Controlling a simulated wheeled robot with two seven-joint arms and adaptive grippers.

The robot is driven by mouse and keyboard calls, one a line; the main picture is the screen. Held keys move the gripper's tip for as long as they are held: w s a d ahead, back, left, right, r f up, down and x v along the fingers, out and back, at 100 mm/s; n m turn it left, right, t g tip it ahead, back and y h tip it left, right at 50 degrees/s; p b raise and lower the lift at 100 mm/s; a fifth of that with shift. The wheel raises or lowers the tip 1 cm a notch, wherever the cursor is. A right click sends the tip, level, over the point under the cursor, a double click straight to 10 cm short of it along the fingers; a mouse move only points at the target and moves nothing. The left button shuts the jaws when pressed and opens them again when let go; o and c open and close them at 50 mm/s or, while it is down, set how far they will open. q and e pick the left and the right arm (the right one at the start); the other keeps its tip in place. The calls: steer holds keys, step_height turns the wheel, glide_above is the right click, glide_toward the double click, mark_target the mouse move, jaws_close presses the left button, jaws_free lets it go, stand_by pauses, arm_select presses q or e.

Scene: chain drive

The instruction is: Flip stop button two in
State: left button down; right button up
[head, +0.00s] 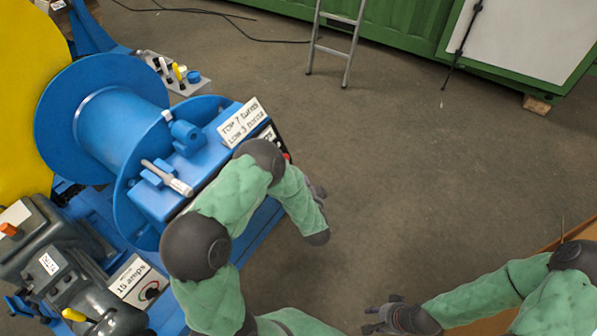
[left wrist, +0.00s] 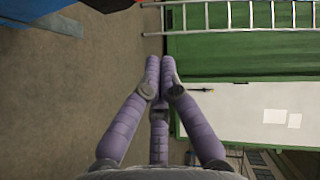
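A small red part (head: 287,156), possibly a stop button, shows at the right end of the blue winch housing (head: 150,205), mostly hidden behind my left arm. I cannot tell which button is number two. My left forearm crosses in front of the housing, and its end hangs to the right of it. The left gripper (left wrist: 160,65) shows in the left wrist view with its purple fingers drawn together and nothing between them. My right gripper (head: 370,318) is low over the floor at the bottom, far right of the winch. Its finger opening is unclear.
A blue drum (head: 115,120) and a yellow disc (head: 28,90) fill the left. A grey motor (head: 45,250) and a "15 amps" panel (head: 135,280) stand below. A ladder (head: 335,45) leans near a green container (head: 400,25). The middle floor is clear.

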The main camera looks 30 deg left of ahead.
arm_select(q)
steer(key=s+a+b+x, duration=0.2)
steer(key=b+x, duration=0.2)
steer(key=x, duration=0.8)
steer(key=shift+f+b, duration=0.35)
steer(key=shift+b, duration=0.05)
steer(key=shift+a, duration=0.1)
